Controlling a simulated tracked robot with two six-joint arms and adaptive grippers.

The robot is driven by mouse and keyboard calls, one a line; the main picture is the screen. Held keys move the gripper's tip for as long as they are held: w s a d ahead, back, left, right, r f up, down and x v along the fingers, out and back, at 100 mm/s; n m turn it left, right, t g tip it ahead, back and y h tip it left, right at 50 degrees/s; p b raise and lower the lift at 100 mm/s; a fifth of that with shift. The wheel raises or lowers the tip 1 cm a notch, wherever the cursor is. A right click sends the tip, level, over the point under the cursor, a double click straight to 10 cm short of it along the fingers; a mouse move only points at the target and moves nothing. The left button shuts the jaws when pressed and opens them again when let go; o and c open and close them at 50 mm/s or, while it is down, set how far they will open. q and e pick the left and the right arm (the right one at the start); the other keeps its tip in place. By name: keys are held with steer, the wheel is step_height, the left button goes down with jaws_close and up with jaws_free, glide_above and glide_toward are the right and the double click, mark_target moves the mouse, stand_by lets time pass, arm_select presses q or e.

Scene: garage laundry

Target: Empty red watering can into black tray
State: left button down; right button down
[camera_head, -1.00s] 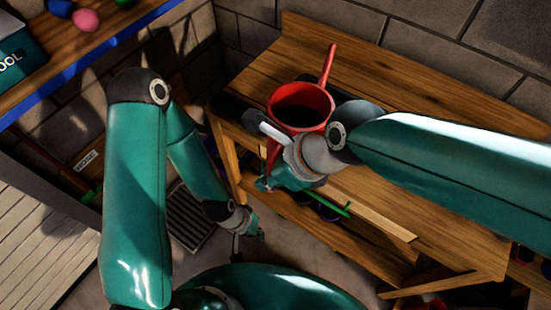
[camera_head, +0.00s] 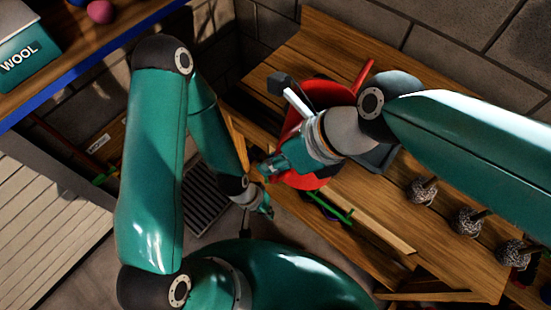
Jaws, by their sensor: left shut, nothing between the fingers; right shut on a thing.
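The red watering can (camera_head: 318,93) is over the wooden bench, largely hidden behind my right wrist. Its red lower part (camera_head: 318,181) shows below the wrist, and its spout points up and right. The can looks tilted; its opening is hidden. My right gripper (camera_head: 268,170) is shut on the can; the exact contact is hard to see. The black tray (camera_head: 377,160) appears as a dark flat piece on the bench, partly covered by my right wrist. My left gripper (camera_head: 264,207) is shut and empty, low in front of the bench.
The wooden bench (camera_head: 440,255) carries several speckled round items with handles (camera_head: 467,222) at right. A green-handled item (camera_head: 335,210) lies by its front. A blue-edged shelf with a WOOL box (camera_head: 28,55) is at upper left. A floor grate (camera_head: 205,195) lies below.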

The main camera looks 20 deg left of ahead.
mark_target(297, 124)
step_height(297, 124, up, 2)
steer(key=shift+a+r+g+y, duration=0.15)
steer(key=shift+g+y, duration=0.15)
steer(key=shift+g, duration=0.5)
steer(key=shift+w+d+r+m+g+y+p, duration=0.2)
steer(key=shift+w+d+r+m+g+y, duration=0.1)
steer(key=shift+w+r+g, duration=0.4)
steer(key=shift+w+d+r+m+g+y+p, duration=0.2)
steer(key=shift+w+r+m+g+y, duration=0.1)
steer(key=shift+w+r+g, duration=0.3)
steer(key=shift+w+d+r+m+g+y+p, duration=0.15)
steer(key=shift+w+d+r+m+g+y, duration=0.15)
steer(key=shift+w+r+g, duration=0.4)
steer(key=p, duration=0.1)
steer(key=w+p, duration=0.1)
steer(key=shift+w+d+r+g+p, duration=0.1)
steer(key=shift+d+r+g+p, duration=0.05)
steer(key=shift+r+g+p, duration=0.2)
steer(key=w+d+r+m+g+y+p, duration=0.1)
steer(key=w+d+r+g+y+p, duration=0.1)
steer(key=w+p, duration=0.4)
steer(key=shift+w+d+r+m+g, duration=0.4)
steer(key=shift+w+r, duration=0.3)
steer(key=shift+r, duration=0.55)
steer(key=shift+a, duration=0.15)
